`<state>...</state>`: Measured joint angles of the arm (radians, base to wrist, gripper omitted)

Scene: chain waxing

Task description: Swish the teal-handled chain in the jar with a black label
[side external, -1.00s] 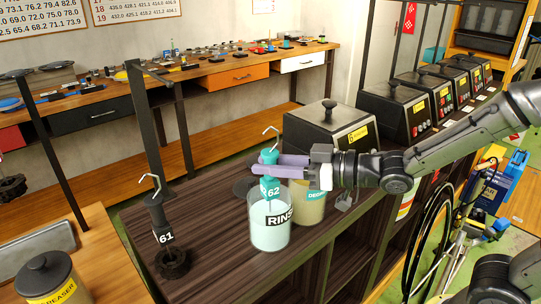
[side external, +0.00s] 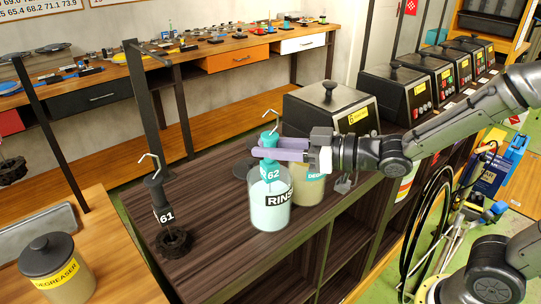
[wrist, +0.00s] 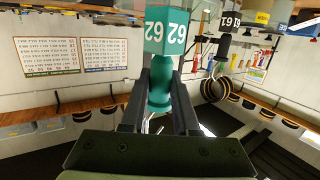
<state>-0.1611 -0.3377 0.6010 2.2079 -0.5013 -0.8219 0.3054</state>
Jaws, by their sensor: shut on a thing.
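My gripper (side external: 266,148) is shut on the teal handle (side external: 269,140), which is upright, with a metal hook on top and a "62" tag. The handle is over the mouth of a clear jar (side external: 270,212) with a black "RINSE" label and pale aqua liquid. The tag is down at the jar's rim. The chain below it cannot be made out; the liquid and jar hide it. In the wrist view the teal handle (wrist: 160,85) sits between both fingers.
A black "61" handle (side external: 155,192) with a dark chain stands at left on the shelf top. A second labelled jar (side external: 307,190) stands close behind the rinse jar, with a black-lidded machine (side external: 330,115) beyond. A degreaser jar (side external: 62,270) is at front left.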

